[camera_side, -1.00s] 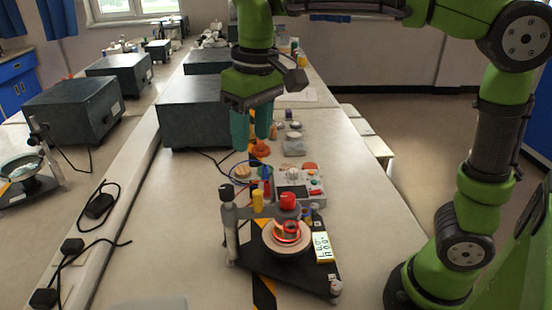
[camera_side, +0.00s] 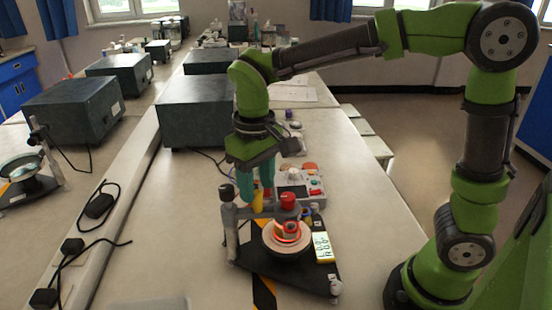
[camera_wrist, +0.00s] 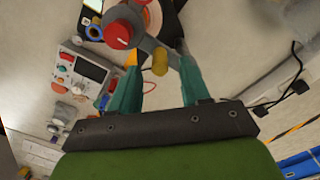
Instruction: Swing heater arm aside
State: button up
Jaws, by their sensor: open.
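The heater arm (camera_side: 265,212) is a grey bar running from an upright post (camera_side: 229,225) at left to a red knob (camera_side: 288,200) over a glowing orange-red coil (camera_side: 287,231). A yellow peg (camera_side: 257,202) stands on the bar between post and knob. My gripper (camera_side: 256,194) is open, pointing down just above and around the peg's top. In the wrist view the peg (camera_wrist: 160,62) shows between the open teal fingertips of my gripper (camera_wrist: 160,66), with gaps on both sides. The red knob (camera_wrist: 118,34) lies to its left. Contact cannot be told.
The black base plate (camera_side: 296,280) carries the post, a round dish and a lit display (camera_side: 322,246). A control box (camera_side: 300,187) with knobs and wires stands just behind. A dark box (camera_side: 192,112) is at back left. Bench to the right of the plate is clear.

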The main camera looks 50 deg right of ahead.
aim_at(257, 192)
jog(key=shift+f, duration=1.85)
grip_shut()
